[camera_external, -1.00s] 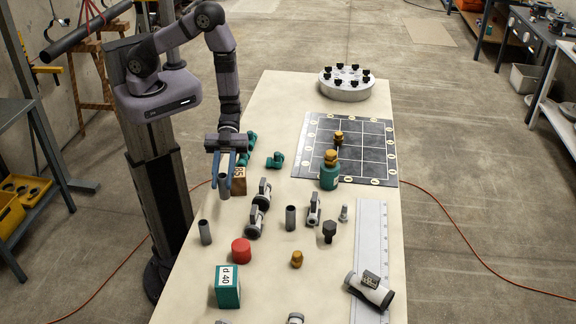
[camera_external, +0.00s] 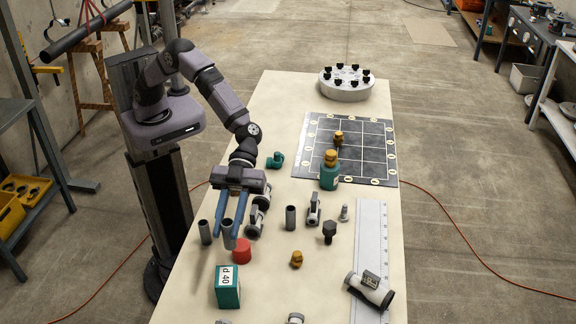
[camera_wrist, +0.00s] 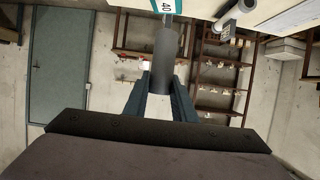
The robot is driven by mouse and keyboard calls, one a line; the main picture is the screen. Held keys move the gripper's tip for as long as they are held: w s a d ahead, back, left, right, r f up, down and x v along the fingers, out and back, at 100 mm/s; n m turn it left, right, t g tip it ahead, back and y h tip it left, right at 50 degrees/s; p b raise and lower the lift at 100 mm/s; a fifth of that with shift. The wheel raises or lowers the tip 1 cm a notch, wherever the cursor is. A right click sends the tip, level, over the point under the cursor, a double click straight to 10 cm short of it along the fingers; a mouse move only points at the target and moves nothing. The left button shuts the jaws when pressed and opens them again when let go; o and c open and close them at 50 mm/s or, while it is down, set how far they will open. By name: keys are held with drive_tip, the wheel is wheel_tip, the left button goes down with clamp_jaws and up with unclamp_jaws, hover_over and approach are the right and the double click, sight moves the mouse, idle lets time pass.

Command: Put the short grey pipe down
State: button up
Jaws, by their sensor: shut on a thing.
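My gripper (camera_external: 231,232) is over the near left part of the table, with its blue fingers pointing down. It is shut on the short grey pipe (camera_external: 228,236), which is roughly upright between the fingers. In the wrist view the grey pipe (camera_wrist: 165,62) juts out beyond the fingertips of my gripper (camera_wrist: 160,95). I cannot tell whether the pipe's lower end touches the table (camera_external: 180,298).
A similar grey pipe (camera_external: 205,232) stands just left, and another (camera_external: 291,217) stands further right. A red round piece (camera_external: 241,251) is close on the right. Valve parts (camera_external: 257,217) lie behind it.

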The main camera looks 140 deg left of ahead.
sight(225, 244)
drive_tip(key=w+d+r+b, duration=0.1)
drive_tip(key=w+d+r, duration=0.2)
drive_tip(key=d+r, duration=0.1)
drive_tip(key=shift+s+a+f, duration=0.1)
drive_tip(key=shift+a+f, duration=0.05)
drive_tip(key=shift+f, duration=2.45)
drive_tip(key=shift+s+a+f, duration=0.1)
drive_tip(key=shift+f, duration=2.5)
drive_tip(key=shift+f, duration=0.1)
drive_tip(key=o, duration=1)
drive_tip(key=shift+s+a+r, duration=0.3)
drive_tip(key=shift+s+a, duration=0.1)
drive_tip(key=b+v, duration=0.1)
drive_tip(key=v, duration=1)
drive_tip(key=shift+w, duration=0.1)
